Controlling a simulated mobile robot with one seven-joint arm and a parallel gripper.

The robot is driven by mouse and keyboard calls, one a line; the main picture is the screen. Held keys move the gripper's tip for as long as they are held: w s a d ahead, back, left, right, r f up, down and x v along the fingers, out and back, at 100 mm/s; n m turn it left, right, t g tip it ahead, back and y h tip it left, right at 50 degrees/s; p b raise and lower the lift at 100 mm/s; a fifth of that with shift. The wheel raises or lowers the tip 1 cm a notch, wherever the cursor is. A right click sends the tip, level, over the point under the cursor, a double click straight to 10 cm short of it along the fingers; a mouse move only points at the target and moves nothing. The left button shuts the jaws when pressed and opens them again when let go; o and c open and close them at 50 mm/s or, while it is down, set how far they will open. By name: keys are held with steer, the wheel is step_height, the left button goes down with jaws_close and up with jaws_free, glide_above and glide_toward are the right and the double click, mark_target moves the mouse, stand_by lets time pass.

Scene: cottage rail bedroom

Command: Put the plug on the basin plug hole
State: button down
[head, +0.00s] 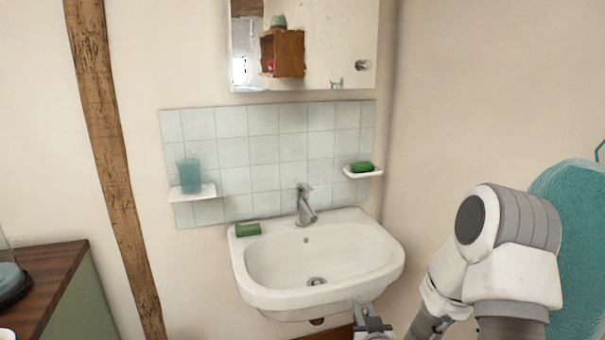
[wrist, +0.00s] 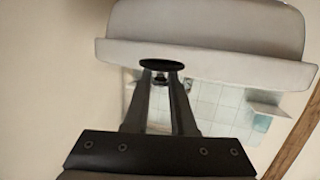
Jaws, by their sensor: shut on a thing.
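The white basin (head: 317,251) hangs on the wall in the head view. Its plug hole (head: 316,281) shows as a grey metal ring in the bowl floor. My gripper (head: 363,307) is at the basin's front rim, right of the plug hole. In the wrist view my gripper (wrist: 162,75) is shut on the plug (wrist: 161,65), a dark flat disc at the fingertips. That view is upside down and shows the basin's front side (wrist: 215,65) just beyond the plug. The plug hole is hidden there. The plug is too small to make out in the head view.
A tap (head: 305,205) stands at the basin's back. A green soap bar (head: 247,230) lies on the back-left rim. Small shelves hold a tumbler (head: 189,173) and another green bar (head: 362,167). A mirror cabinet (head: 330,45) hangs above. The bowl is clear.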

steer(key=shift+s+a+f, duration=0.3)
steer(key=shift+s+f, duration=0.45)
steer(key=shift+s, duration=0.2)
step_height(320, 180, up, 14)
steer(key=p, duration=1.3)
steer(key=shift+w+f, duration=0.15)
steer(key=shift+f, duration=0.05)
